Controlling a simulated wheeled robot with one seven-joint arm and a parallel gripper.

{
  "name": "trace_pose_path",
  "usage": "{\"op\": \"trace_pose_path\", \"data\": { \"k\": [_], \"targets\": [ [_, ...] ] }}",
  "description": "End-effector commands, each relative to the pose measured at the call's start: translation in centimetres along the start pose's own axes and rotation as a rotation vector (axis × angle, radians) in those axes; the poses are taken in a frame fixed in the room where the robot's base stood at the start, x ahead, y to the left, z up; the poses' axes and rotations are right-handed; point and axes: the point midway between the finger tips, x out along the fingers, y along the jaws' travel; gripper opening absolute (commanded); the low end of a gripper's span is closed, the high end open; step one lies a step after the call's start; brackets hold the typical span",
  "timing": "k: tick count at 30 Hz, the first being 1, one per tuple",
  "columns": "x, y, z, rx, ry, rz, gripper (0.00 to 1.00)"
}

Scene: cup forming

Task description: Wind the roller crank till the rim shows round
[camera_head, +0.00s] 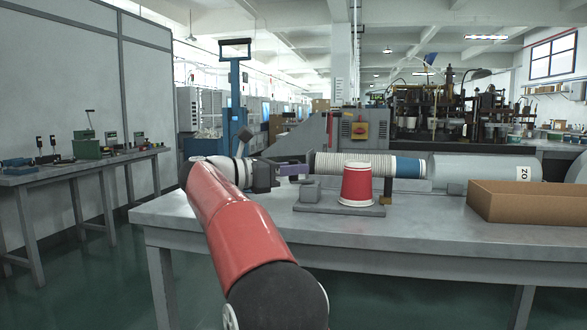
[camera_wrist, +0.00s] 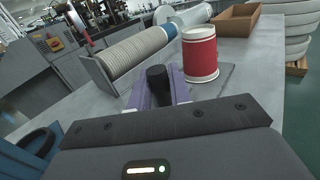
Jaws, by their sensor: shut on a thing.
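A red cup (camera_head: 357,184) with white bands at both ends stands upside down, wide end down, on a grey base plate (camera_head: 322,209). It also shows in the wrist view (camera_wrist: 200,55). A black crank knob (camera_wrist: 157,76) stands between the purple fingers of my gripper (camera_wrist: 158,92), which are shut on it. In the head view my gripper (camera_head: 293,170) reaches in from the left, beside a small grey block (camera_head: 308,190) on the plate and left of the cup. The crank arm below the knob is hidden by the fingers. The rim's exact shape is too small to tell.
A long stack of nested white cups (camera_head: 345,163) lies sideways behind the red cup. A cardboard box (camera_head: 525,203) stands on the bench (camera_head: 430,240) at the right. Bench between plate and box is clear. Another bench (camera_head: 60,172) stands at the far left.

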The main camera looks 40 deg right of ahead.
Motion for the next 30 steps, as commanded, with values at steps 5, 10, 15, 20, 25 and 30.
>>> {"op": "trace_pose_path", "data": {
  "k": [5,10,15,20,25,30],
  "targets": [
    [0.0,-0.1,0.0,0.000,0.000,-0.009,0.00],
    [0.0,-0.1,0.0,0.000,0.000,-0.008,0.00],
    [0.0,-0.1,0.0,0.000,0.001,-0.008,0.33],
    [0.0,0.0,0.0,-0.001,0.001,-0.007,0.39],
    [0.0,-0.1,0.1,0.000,0.001,-0.006,0.39],
    [0.7,-0.9,1.6,0.003,0.001,-0.004,0.39]
  ]
}}
